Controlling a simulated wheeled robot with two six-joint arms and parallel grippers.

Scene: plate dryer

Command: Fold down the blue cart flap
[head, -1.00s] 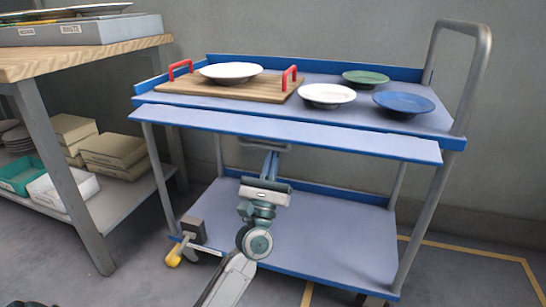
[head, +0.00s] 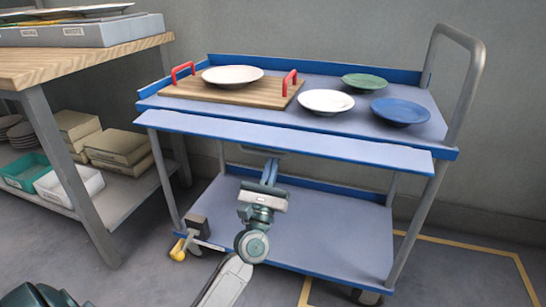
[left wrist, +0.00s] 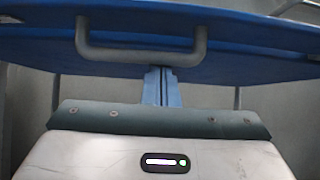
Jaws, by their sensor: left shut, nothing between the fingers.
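The blue cart flap (head: 290,142) runs along the near long side of the cart's top shelf (head: 340,118). It sticks out toward me, roughly level, with its pale upper face showing. My left gripper (head: 271,163) is under the middle of the flap, fingers pointing away from me. In the left wrist view, the underside of the flap (left wrist: 245,42) fills the top, with a grey U-shaped handle (left wrist: 140,53) hanging from it. The closed blue fingertips (left wrist: 160,72) are empty and lie just below the handle bar in the picture. I cannot tell whether they touch it. My right gripper is out of view.
A wooden tray (head: 225,92) with red handles carries a white plate (head: 232,75). Another white plate (head: 326,101), a green plate (head: 365,81) and a blue plate (head: 404,110) stand on the top shelf. The lower shelf (head: 330,225) is bare. A wooden-topped table (head: 90,60) stands left.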

